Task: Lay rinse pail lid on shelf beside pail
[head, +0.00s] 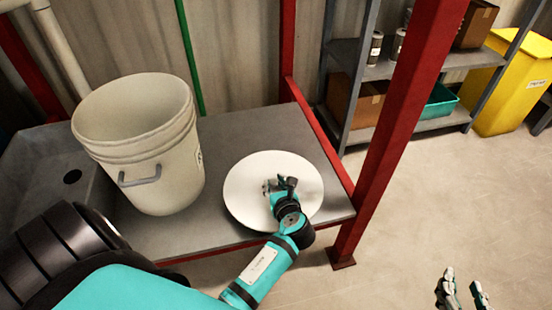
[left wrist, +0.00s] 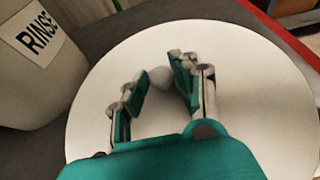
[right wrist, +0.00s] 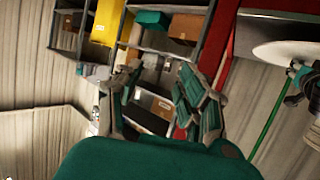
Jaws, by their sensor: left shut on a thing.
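The rinse pail (head: 150,165) is an off-white open bucket with a grey handle, standing upright on the grey shelf (head: 235,137). Its RINSE label shows on the pail in the left wrist view (left wrist: 30,75). The round white lid (head: 245,190) lies flat-side level over the shelf, right of the pail. I cannot tell whether it touches the shelf. My left gripper (head: 282,185) is shut on the lid's small pale knob (left wrist: 160,77), coming from above. My right gripper (head: 462,292) is open and empty, away to the right over the floor.
A red post (head: 400,120) rises at the shelf's right front corner. A grey rack (head: 350,55) with boxes and cans and a yellow bin (head: 511,85) stand at the back right. The floor at right is clear.

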